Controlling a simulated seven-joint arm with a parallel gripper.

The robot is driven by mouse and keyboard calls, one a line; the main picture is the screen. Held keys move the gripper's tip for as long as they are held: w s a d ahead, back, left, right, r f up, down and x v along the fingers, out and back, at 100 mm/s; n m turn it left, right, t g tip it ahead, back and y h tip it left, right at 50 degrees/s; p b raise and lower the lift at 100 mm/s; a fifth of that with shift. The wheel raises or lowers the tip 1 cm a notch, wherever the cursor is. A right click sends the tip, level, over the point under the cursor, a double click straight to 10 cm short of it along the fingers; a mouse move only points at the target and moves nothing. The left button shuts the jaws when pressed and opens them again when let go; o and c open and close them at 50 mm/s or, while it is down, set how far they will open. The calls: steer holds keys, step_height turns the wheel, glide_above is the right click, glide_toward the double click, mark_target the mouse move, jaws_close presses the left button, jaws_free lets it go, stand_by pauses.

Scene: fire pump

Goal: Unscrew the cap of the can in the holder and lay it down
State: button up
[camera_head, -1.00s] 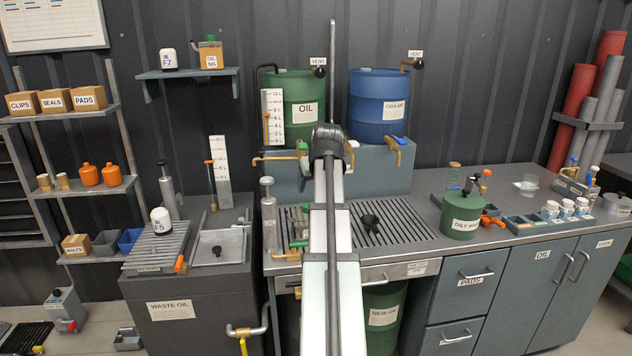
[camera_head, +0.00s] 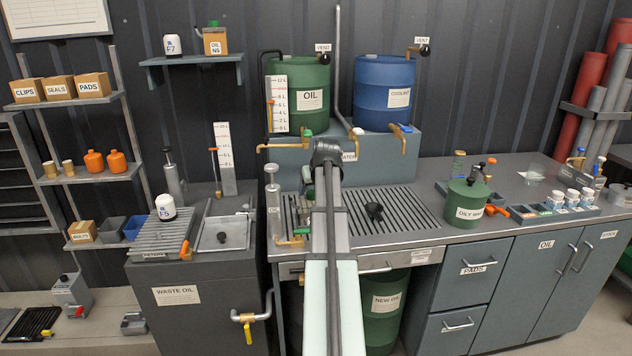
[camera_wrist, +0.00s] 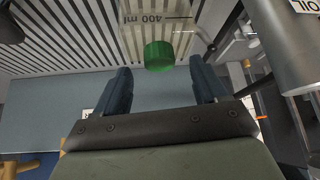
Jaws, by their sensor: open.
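In the wrist view a clear can marked 400 ml (camera_wrist: 150,18) shows at the top, with a green cap (camera_wrist: 158,56) on its near end. My gripper (camera_wrist: 160,82) is open. Its two dark fingers stand apart on either side of the cap's line, and the cap is just beyond the fingertips, not between them. Nothing is held. In the head view my arm covers most of the work spot, so the can, its holder and my gripper cannot be made out clearly there.
A slatted drain grate (camera_head: 405,215) with a black funnel (camera_head: 374,211) lies right of my arm. A grey pump cylinder (camera_head: 273,210) stands close on the left, with brass taps (camera_head: 280,148) above. A green oily waste bin (camera_head: 467,203) stands farther right.

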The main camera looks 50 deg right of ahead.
steer(key=shift+x, duration=1.1)
steer(key=c, duration=1.1)
steer(key=shift+d+n+t+y, duration=0.15)
steer(key=shift+n+t+y, duration=0.25)
steer(key=shift+n, duration=0.7)
steer(key=shift+s+n+y, duration=0.1)
steer(key=shift+n+y, duration=0.7)
steer(key=shift+n, duration=0.4)
steer(key=n+y, duration=0.2)
steer(key=n, duration=0.1)
steer(key=shift+d+r+n, duration=0.1)
steer(key=shift+d+n, duration=0.15)
steer(key=shift+n, duration=0.05)
steer(key=shift+a+n+y, duration=0.1)
steer(key=shift+n+y, duration=0.2)
steer(key=shift+n, duration=0.2)
